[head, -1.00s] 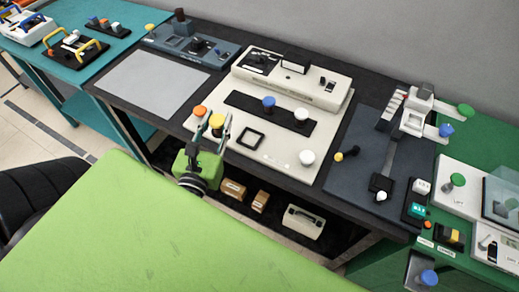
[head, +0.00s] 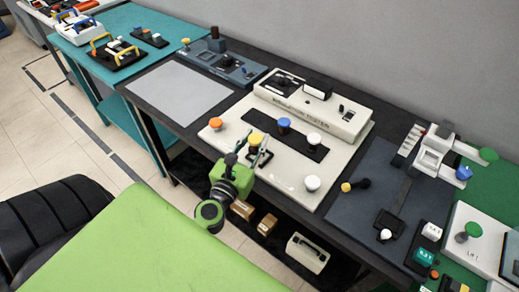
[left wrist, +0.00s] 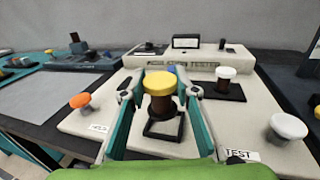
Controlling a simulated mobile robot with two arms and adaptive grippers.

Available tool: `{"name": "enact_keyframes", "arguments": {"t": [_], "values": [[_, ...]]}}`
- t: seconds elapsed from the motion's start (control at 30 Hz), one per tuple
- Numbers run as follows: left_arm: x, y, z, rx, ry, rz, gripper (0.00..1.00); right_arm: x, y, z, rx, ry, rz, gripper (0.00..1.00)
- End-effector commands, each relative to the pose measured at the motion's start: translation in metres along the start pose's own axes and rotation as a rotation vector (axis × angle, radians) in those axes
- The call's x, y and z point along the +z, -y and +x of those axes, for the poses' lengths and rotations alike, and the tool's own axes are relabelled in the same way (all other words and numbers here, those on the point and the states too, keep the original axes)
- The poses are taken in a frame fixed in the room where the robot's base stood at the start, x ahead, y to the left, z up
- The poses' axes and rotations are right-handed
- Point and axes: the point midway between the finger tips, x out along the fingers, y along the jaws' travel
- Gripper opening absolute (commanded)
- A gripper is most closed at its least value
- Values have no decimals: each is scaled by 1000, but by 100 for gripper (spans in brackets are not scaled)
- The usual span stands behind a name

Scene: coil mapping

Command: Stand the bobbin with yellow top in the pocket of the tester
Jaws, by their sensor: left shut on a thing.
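The tester (head: 285,178) is a cream machine with a raised back panel. The bobbin with yellow top (head: 254,139) has a dark brown body and is upright in my left gripper (head: 250,156); it also shows in the left wrist view (left wrist: 160,84). My left gripper is shut on it, with one green finger on each side. The pocket, a black square frame (left wrist: 148,133), shows behind and below the bobbin in the left wrist view. The bobbin overlaps the frame; I cannot tell whether its foot touches it. My right gripper is not in view.
Blue-topped (head: 284,124) and white-topped (head: 314,139) bobbins stand on the black strip (head: 262,122) behind. A grey mat (head: 180,92) lies bare at left.

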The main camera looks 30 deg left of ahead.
Motion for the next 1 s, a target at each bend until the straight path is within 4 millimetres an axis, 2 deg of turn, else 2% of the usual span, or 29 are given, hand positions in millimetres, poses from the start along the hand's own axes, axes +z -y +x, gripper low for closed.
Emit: {"name": "enact_keyframes", "arguments": {"t": [0.03,0.1,0.27,0.37,0.5,1.0], "values": [[-12,0,7,-1,3,2,6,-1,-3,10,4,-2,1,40],[-19,1,14,0,2,1,6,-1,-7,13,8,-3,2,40],[-26,2,21,0,2,0,6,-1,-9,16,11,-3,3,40],[-38,2,30,0,3,2,6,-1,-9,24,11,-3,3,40],[-60,2,28,-1,0,4,6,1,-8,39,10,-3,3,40],[-68,2,27,1,2,-1,6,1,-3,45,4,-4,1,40]]}}
